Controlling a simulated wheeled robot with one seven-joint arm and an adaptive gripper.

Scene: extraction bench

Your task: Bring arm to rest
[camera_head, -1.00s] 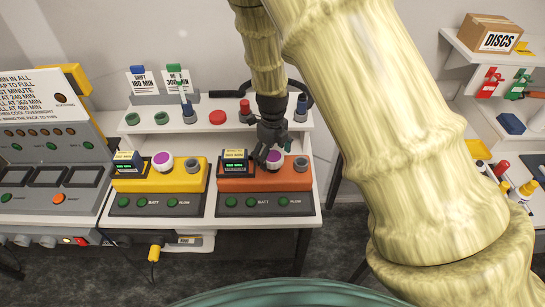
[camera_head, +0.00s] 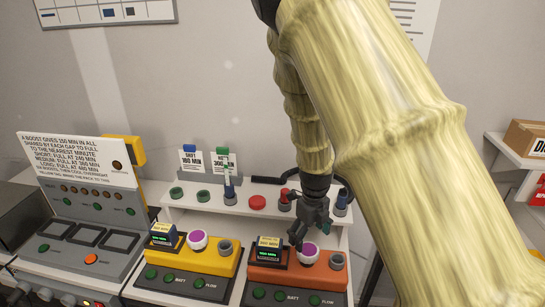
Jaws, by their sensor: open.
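My arm (camera_head: 365,95) comes down from the top of the head view, bamboo-like and pale yellow. My gripper (camera_head: 298,238) is dark grey and points down over the orange unit (camera_head: 318,274), close to its white knob with a purple top (camera_head: 309,251). The jaws are open, with nothing seen between them. Whether a finger touches the knob I cannot tell.
A yellow unit (camera_head: 215,262) with a purple-topped knob (camera_head: 198,239) stands left of the orange one. A shelf behind holds a red button (camera_head: 257,202), green rings and tubes. A sloped console (camera_head: 85,215) is at left; a cardboard box (camera_head: 527,137) is at right.

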